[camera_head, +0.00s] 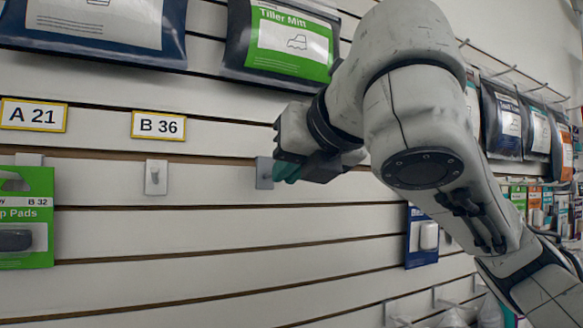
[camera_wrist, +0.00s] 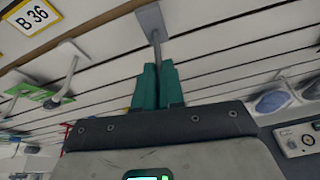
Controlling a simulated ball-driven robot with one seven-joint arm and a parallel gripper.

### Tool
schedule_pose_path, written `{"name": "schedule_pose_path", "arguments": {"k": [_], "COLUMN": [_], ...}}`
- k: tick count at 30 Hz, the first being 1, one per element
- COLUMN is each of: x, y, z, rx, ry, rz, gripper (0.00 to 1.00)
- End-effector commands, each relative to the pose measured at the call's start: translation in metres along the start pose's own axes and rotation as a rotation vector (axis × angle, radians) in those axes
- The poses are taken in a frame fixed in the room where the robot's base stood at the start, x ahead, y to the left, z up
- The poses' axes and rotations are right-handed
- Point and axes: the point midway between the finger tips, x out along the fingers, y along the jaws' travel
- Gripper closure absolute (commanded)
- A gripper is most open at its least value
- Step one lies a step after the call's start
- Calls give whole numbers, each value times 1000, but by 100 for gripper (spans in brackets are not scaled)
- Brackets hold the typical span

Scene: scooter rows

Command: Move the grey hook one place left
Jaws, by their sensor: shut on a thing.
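The grey hook (camera_head: 264,173) is on the white slatted wall, right of a white hook (camera_head: 155,177). Its plate is darker than the white one. In the wrist view the grey hook (camera_wrist: 152,20) runs from its plate down between my teal fingertips. My gripper (camera_head: 288,171) is right at the hook in the head view, and its fingers (camera_wrist: 157,72) are shut on the hook's prong in the wrist view. The prong's end is hidden by the fingers. The white hook (camera_wrist: 66,82) is left of my fingers in the wrist view and is empty.
Price labels A 21 (camera_head: 33,115) and B 36 (camera_head: 158,126) are above the slat. A green pad pack (camera_head: 28,215) hangs at left, and a Tiller Mitt pack (camera_head: 292,43) hangs above. A blue pack (camera_head: 422,238) hangs lower right. The wall below the hooks is bare.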

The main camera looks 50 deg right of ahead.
Motion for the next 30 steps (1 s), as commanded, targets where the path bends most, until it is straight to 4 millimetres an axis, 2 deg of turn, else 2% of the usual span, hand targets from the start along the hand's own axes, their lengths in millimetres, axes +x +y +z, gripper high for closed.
{"name": "schedule_pose_path", "arguments": {"k": [18,30], "x": [13,14], "y": [-1,-1], "z": [4,4], "rx": [0,0], "ry": [0,0], "rz": [0,-1], "gripper": [100,100]}}
